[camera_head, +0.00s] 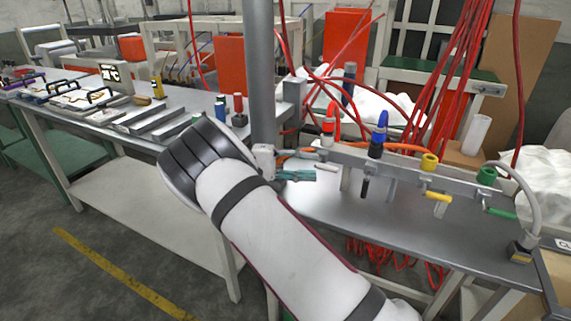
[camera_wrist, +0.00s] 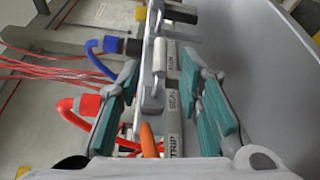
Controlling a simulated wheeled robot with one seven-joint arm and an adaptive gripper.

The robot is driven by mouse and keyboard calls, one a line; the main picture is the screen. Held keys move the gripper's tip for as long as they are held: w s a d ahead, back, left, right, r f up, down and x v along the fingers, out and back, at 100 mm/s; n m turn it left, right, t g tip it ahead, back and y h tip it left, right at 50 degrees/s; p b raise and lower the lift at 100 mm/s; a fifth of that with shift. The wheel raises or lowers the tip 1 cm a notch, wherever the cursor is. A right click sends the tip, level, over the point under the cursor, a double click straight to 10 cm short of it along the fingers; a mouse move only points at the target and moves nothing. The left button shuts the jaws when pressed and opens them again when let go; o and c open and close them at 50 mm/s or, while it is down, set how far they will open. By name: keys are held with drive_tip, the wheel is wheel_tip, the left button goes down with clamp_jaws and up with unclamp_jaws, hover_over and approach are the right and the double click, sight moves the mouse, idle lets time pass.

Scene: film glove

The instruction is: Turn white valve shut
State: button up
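A row of valves sits on a grey manifold rail (camera_head: 405,172) above the bench. A small white valve handle (camera_head: 325,167) hangs below the red-collared fitting at the rail's left end. In the wrist view a pale handle, seemingly the white valve (camera_wrist: 160,58), lies ahead between the fingers, near their tips. My gripper (camera_head: 313,163) is at the rail's left end. Its teal-padded fingers show apart in the wrist view (camera_wrist: 160,75), one on each side of the labelled grey rail. I cannot tell whether either pad touches the handle.
A blue fitting with a black handle (camera_head: 365,187), a yellow handle (camera_head: 438,197) and a green handle (camera_head: 500,212) follow to the right. An orange part (camera_wrist: 148,142) lies close between the finger bases. A grey post (camera_head: 261,75) stands behind my wrist. Red hoses (camera_head: 455,85) hang behind.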

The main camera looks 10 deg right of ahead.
drive_tip(key=v, duration=0.7)
drive_tip(key=shift+d, duration=0.1)
drive_tip(key=s+d+r+y+p, duration=0.5)
drive_tip(key=s+d+r+y, duration=0.5)
drive_tip(key=s+d+r, duration=0.5)
drive_tip(key=s+a+r+t+y+p, duration=0.1)
drive_tip(key=s+r+t+y+p, duration=0.1)
drive_tip(key=s, duration=0.7)
drive_tip(key=s+a+r+t+y+p, duration=0.2)
drive_tip(key=s+r+t, duration=0.1)
drive_tip(key=s, duration=0.6)
drive_tip(key=s+a+r+t+y+p, duration=0.2)
drive_tip(key=s+t+p, duration=0.1)
drive_tip(key=s, duration=0.6)
drive_tip(key=shift+s+a+r+n+y, duration=0.15)
drive_tip(key=shift+s+r+n+y, duration=0.15)
drive_tip(key=shift+r+y, duration=0.1)
